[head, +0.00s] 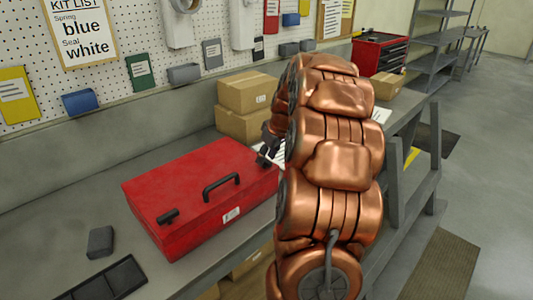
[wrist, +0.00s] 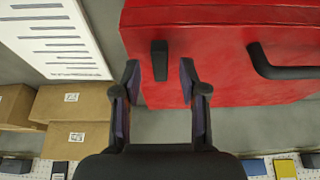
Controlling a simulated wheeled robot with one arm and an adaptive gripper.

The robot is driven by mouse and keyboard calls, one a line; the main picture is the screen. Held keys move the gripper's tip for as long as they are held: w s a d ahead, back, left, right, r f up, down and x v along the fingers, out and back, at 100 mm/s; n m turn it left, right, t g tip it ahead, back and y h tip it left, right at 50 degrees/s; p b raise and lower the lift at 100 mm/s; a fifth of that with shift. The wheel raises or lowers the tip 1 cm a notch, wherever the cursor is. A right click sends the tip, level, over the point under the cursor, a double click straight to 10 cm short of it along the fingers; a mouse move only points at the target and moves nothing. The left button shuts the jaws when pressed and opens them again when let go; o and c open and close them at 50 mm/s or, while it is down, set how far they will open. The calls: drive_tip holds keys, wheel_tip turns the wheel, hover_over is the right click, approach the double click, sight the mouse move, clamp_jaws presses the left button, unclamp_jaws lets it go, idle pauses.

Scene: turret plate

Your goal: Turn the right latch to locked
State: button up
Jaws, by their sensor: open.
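A red case (head: 195,190) lies on the bench and also shows at the top of the wrist view (wrist: 220,60). The left latch (head: 168,216) lies roughly along the case's long edge. The right latch (wrist: 159,60) is a short black bar, hidden by my arm in the head view. It seems to stand across the long edge in the wrist view. My gripper (wrist: 160,78) is open, with one finger on each side of the right latch, apparently touching neither. In the head view my gripper is mostly hidden.
Cardboard boxes (head: 247,105) stand behind the case by the pegboard wall. A white printed sheet (wrist: 55,40) lies beside the case. A small dark block (head: 101,241) and a black tray (head: 103,283) are at the bench's near left.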

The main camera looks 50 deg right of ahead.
drive_tip(key=shift+w+f, duration=0.1)
drive_tip(key=shift+f, duration=0.25)
drive_tip(key=shift+c, duration=0.2)
clamp_jaws()
